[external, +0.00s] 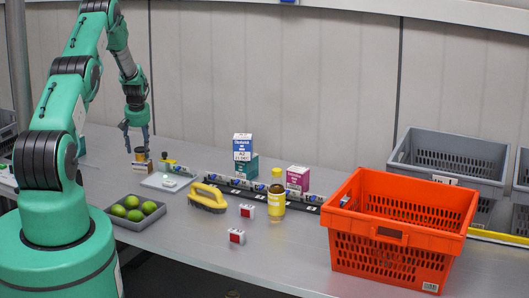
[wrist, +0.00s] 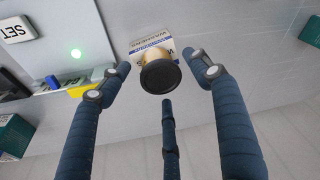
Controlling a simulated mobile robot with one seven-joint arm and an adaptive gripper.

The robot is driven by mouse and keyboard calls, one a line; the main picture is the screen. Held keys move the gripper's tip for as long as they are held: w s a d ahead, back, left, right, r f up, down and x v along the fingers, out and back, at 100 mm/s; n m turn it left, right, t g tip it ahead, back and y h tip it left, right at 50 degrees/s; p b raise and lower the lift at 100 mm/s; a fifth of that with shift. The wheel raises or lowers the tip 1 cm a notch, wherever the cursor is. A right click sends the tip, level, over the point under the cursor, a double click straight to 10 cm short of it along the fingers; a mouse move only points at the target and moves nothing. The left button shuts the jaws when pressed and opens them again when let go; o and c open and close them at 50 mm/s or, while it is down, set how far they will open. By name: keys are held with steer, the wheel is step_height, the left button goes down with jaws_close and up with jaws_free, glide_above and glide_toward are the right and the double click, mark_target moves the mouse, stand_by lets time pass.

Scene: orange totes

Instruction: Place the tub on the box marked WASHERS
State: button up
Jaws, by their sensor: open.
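The tub (wrist: 160,76) has a dark round lid and a tan side. It appears to stand upright on a small white and tan box (wrist: 139,45) with blue lettering, which seems to read WASHERS. In the external view the tub (external: 139,153) sits over the box (external: 141,166) at the back left of the table. My gripper (external: 137,133) points down just above the tub. Its three blue fingers are spread, with gaps between them and the lid in the wrist view. The contact between tub and box is partly hidden.
A light-grey scale-like plate (external: 165,183) lies right of the box. An orange tote (external: 345,229) and grey crates (external: 397,150) fill the right side.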

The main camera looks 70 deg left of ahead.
steer(key=b+v, duration=0.1)
steer(key=v, duration=0.9)
steer(key=shift+r, duration=0.4)
stand_by(0.4)
stand_by(0.4)
